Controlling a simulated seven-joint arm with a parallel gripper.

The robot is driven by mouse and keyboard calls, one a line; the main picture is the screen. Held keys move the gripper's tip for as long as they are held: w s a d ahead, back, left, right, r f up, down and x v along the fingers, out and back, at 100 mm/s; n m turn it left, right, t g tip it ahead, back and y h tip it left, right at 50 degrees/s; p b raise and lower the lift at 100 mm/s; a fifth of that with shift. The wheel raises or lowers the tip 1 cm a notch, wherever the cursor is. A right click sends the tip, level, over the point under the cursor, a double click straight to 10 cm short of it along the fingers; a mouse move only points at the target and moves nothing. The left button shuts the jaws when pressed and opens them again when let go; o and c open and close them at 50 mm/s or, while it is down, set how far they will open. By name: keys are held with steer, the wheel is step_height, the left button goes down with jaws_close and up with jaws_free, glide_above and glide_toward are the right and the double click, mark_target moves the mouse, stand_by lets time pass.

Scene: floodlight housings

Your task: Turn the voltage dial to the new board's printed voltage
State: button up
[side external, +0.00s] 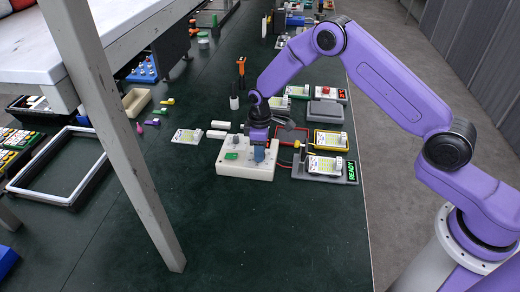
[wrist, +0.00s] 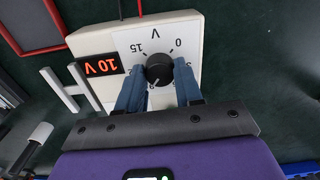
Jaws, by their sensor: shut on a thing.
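The black dial knob (wrist: 159,68) sits on a white scale plate (wrist: 126,42) marked V, with 0, 15 and other numbers around it, seen upside down. My gripper (wrist: 161,78) has its two blue fingers shut on the knob, one on each side. The dial's red display (wrist: 101,65) appears to read 10 V. In the side view the white dial box (side external: 232,171) stands under my gripper (side external: 259,153), and the knob is hidden. One board (side external: 325,165) lies on a grey station with a green READY sign (side external: 351,171). Printed voltages on the boards are too small to read.
Another board (side external: 328,139) lies on a yellow-edged tray, and one (side external: 187,136) lies on the green table left of the box. A red-edged dark tray (side external: 291,134) is behind the box. A table leg (side external: 125,150) stands at left. The table in front is clear.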

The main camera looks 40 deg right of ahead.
steer(key=m, duration=0.4)
steer(key=shift+m, duration=2.2)
steer(key=o, duration=1)
steer(key=shift+o, duration=0.2)
steer(key=shift+r, duration=0.15)
step_height(320, 180, up, 17)
